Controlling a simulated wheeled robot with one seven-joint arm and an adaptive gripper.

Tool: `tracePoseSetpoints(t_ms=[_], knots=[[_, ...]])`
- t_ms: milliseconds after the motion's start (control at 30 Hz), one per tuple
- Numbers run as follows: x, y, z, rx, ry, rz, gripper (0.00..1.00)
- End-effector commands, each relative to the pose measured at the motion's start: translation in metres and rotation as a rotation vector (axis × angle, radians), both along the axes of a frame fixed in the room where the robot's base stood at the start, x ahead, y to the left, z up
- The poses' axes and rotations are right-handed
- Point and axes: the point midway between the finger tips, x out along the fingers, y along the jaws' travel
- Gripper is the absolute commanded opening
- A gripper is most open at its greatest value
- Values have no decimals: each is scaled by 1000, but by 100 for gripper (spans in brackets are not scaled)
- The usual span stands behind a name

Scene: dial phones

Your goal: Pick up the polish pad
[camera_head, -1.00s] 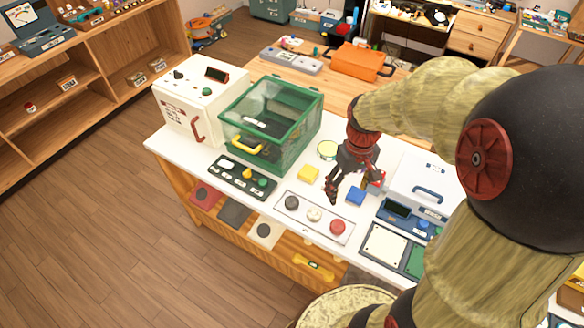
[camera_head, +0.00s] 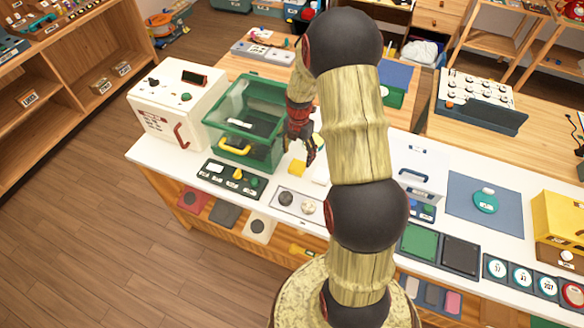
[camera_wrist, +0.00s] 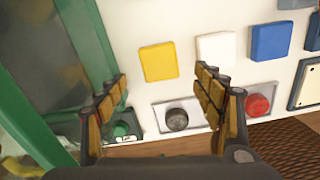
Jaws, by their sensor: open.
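No label marks the polish pad, so I cannot tell which piece it is. Small flat blocks lie on the white counter: a yellow block (camera_wrist: 158,62), a white block (camera_wrist: 216,47) and a blue block (camera_wrist: 271,41). The yellow block (camera_head: 297,167) also shows in the head view, just below my gripper. A pale tray holds a black knob (camera_wrist: 177,118) and a red knob (camera_wrist: 257,105); the head view also shows a white knob (camera_head: 308,207). My gripper (camera_wrist: 163,76) is open and empty above the counter, fingers spread on either side of the yellow block in the picture.
A green clear-walled box (camera_head: 240,125) stands close at my gripper's left. A white machine (camera_head: 175,105) is beyond it. A black control panel (camera_head: 232,178) lies in front of the box. My arm hides part of the counter. A lower shelf carries square pads (camera_head: 225,214).

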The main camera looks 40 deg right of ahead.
Motion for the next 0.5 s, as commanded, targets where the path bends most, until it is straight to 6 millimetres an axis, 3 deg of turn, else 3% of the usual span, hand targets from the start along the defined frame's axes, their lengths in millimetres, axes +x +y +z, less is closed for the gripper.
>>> tracePoseSetpoints(t_ms=[200, 500], knots=[[1, 0, -2, -2, -5, 147, 68], [1, 0, -28, -1, -3, 154, 68]])
